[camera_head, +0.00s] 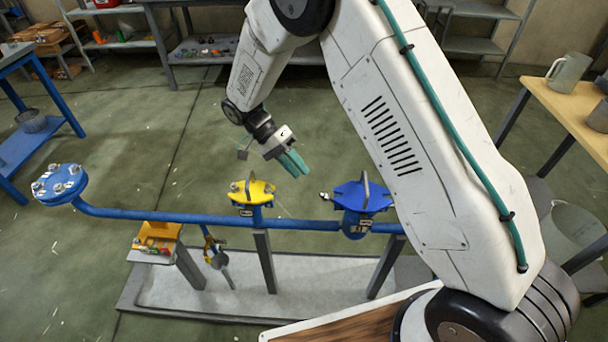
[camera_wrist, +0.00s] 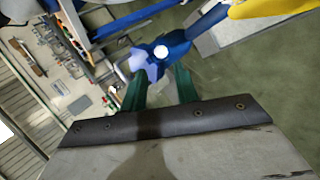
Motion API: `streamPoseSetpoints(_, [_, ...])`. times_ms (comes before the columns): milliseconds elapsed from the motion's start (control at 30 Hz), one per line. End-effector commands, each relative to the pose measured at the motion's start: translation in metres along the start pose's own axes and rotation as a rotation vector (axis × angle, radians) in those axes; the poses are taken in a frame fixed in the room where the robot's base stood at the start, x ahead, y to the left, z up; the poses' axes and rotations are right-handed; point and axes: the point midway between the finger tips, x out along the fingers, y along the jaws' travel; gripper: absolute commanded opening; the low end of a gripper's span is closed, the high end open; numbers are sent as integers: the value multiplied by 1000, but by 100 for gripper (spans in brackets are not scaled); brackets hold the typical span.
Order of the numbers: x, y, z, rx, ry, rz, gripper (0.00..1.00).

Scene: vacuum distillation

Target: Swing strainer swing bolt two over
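My gripper (camera_head: 294,163) has teal fingers and hangs above the pipe, between the yellow lidded fitting (camera_head: 251,191) and the blue lidded fitting (camera_head: 362,196). In the wrist view its fingers stand apart with nothing visibly held between them (camera_wrist: 160,77). The blue fitting has a raised handle on its lid and a small metal bolt-like piece (camera_head: 326,196) sticking out on its left. I cannot tell which fitting is the strainer. Beyond the fingertips in the wrist view is a blue part (camera_wrist: 150,60) with a bright round spot. The yellow part (camera_wrist: 275,8) shows at upper right.
A blue pipe (camera_head: 150,215) runs to a bolted flange (camera_head: 60,184) at left. My arm covers the pipe's right end. Tables with vessels (camera_head: 568,72) are at right; floor behind the pipe is open.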

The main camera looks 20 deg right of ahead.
Motion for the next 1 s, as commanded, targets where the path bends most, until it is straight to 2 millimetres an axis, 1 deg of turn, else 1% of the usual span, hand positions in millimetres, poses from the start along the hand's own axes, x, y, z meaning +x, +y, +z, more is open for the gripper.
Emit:
streamPoseSetpoints(33, [-6,5,2,-1,7,-11,30])
streamPoseSetpoints(67, [-9,10,4,-4,14,-14,30])
streamPoseSetpoints(167, [-9,28,8,-58,69,-40,30])
streamPoseSetpoints(267, [-1,44,10,-271,174,-94,30])
streamPoseSetpoints(300, [4,47,11,-372,217,-111,30])
streamPoseSetpoints(367, [10,51,12,-530,284,-131,30])
streamPoseSetpoints(433, [18,55,13,-731,368,-145,30])
streamPoseSetpoints(600, [38,54,18,-1232,564,-132,30])
streamPoseSetpoints(700, [47,47,21,-1445,638,-110,30])
streamPoseSetpoints(833, [45,39,22,-1584,694,-97,30])
streamPoseSetpoints(933, [48,36,20,-1617,700,-88,30])
streamPoseSetpoints(1000, [54,33,18,-1620,698,-87,30])
